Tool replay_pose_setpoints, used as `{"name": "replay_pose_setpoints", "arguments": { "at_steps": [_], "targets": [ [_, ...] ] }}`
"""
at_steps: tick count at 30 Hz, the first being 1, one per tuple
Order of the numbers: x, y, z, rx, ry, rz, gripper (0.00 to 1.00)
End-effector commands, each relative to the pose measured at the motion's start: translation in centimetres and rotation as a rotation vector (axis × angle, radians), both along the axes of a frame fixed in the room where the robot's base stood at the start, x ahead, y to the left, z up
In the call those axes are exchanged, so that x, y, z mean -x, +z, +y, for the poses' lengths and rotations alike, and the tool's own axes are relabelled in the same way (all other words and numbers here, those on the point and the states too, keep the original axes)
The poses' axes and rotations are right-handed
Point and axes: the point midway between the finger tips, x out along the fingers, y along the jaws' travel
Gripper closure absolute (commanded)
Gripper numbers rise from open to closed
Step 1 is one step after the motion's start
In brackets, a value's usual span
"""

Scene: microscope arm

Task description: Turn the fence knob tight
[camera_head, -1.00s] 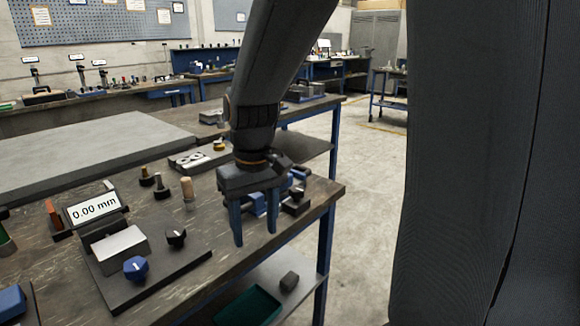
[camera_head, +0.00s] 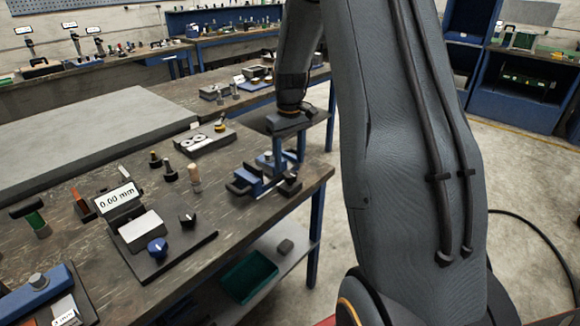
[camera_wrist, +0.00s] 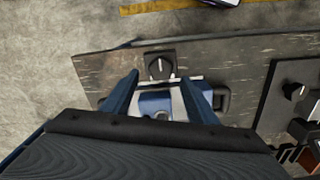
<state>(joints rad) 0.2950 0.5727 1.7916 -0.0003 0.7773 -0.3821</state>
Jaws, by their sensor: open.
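My gripper (camera_head: 288,158) is open and points down over the blue fixture (camera_head: 247,182) at the table's right end. In the wrist view my gripper's two blue fingers (camera_wrist: 160,100) stand apart, with the fixture's blue and pale body (camera_wrist: 155,104) showing between them. A black knob (camera_wrist: 160,66) with a white pointer line sits on a dark square plate just beyond the fingertips. I see no contact between the fingers and this knob. In the head view the knob is a small dark shape (camera_head: 291,184) beside the fixture, partly hard to make out. Which knob is the fence knob is not labelled.
A wooden-handled tool (camera_head: 194,178) stands near the fixture. A green tray (camera_head: 248,278) lies on the lower shelf.

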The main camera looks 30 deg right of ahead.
Motion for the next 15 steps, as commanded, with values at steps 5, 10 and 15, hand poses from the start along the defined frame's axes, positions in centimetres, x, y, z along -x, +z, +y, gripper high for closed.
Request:
{"name": "replay_pose_setpoints", "arguments": {
  "at_steps": [5,10,15],
  "targets": [
    [0.1,-2.6,0.1,-0.001,0.000,0.003,0.47],
    [0.1,-3.9,0.1,-0.001,0.000,0.001,0.47],
    [0.1,-4.2,0.1,0.000,0.000,0.000,0.47]
  ]
}}
